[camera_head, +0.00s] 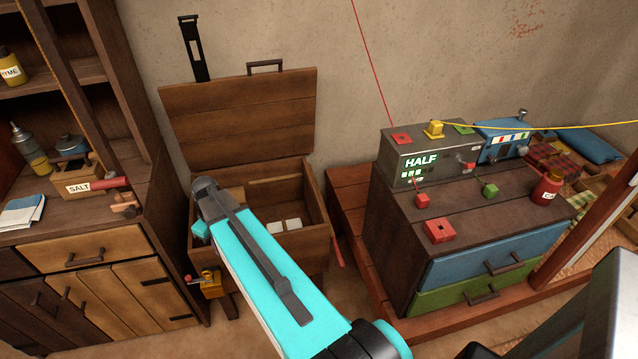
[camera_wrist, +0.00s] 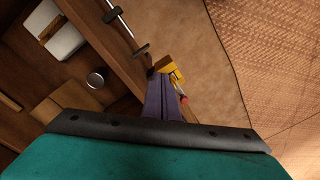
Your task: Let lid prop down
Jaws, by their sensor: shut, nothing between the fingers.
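A wooden chest (camera_head: 316,215) stands against the wall with its plank lid (camera_head: 240,120) raised and leaning back. A yellow fitting with a small red-tipped lever (camera_head: 207,284) is on the chest's front left; it also shows in the wrist view (camera_wrist: 167,65). A thin metal rod with dark collars (camera_wrist: 121,22) runs along the chest edge in the wrist view; I cannot tell whether it is the lid prop. My gripper (camera_wrist: 161,82) is shut and empty, its fingertips close to the yellow fitting; contact is unclear. In the head view my arm hides the fingers and part of the chest.
Pale blocks (camera_head: 284,226) lie inside the chest. A shelf cabinet (camera_head: 90,250) stands close on the left. A red bar (camera_head: 338,252) sticks out at the chest's right side.

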